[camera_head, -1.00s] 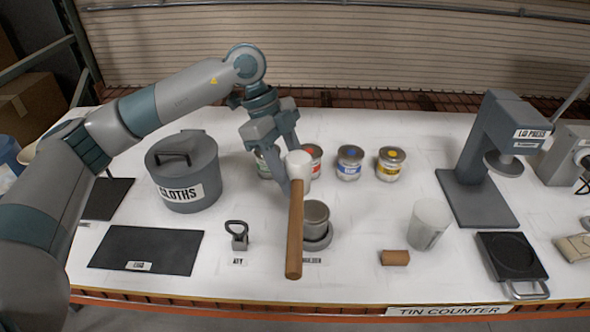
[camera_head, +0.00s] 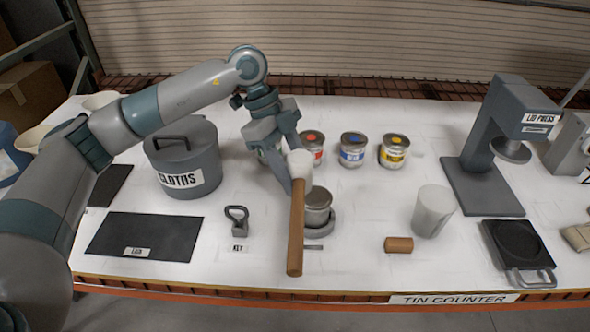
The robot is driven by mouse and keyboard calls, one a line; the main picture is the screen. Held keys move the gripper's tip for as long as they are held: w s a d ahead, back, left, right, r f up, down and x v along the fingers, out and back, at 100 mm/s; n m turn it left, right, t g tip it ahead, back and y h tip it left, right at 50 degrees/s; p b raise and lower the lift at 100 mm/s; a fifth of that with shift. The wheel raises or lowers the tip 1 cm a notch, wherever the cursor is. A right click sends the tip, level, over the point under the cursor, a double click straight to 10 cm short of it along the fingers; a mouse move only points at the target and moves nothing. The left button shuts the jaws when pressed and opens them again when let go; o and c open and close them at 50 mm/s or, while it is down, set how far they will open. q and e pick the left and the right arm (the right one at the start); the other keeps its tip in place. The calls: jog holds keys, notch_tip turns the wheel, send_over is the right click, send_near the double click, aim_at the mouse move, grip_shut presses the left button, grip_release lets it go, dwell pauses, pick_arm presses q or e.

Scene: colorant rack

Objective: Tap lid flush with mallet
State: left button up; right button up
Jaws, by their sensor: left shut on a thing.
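My left gripper (camera_head: 291,178) is shut on the mallet (camera_head: 296,230), near its head. The mallet has a pale head (camera_head: 299,163) and a brown wooden handle that points toward the table's front edge. A grey tin (camera_head: 318,203) stands upright in a dark round holder (camera_head: 321,226), just right of the mallet handle in the picture. The handle partly covers the holder's left side. The tin's top looks grey, but I cannot tell whether its lid sits flush. My right gripper is not in view.
Several colour-marked tins (camera_head: 352,153) stand behind.

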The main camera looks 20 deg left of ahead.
pick_arm(q)
jog(key=shift+f, duration=0.1)
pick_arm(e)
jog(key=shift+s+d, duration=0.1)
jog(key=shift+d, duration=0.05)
pick_arm(q)
jog(key=f+b, duration=0.2)
jog(key=f, duration=0.1)
jog(key=shift+s+a+f, duration=0.1)
jog(key=shift+a+f, duration=0.15)
jog(key=shift+a, duration=0.1)
jog(key=shift+s+a+f, duration=0.1)
jog(key=shift+a+f, duration=0.15)
jog(key=shift+a, duration=0.15)
jog(key=shift+d+r, duration=0.15)
jog(key=shift+d, duration=0.05)
jog(key=r+p, duration=0.1)
jog(key=d+r+p, duration=0.1)
jog(key=r, duration=0.1)
jog(key=r+p, duration=0.1)
jog(key=shift+w+d+r, duration=0.25)
jog(key=shift+r, duration=0.25)
jog(key=shift+s+a+r, duration=0.1)
jog(key=shift+a, duration=0.2)
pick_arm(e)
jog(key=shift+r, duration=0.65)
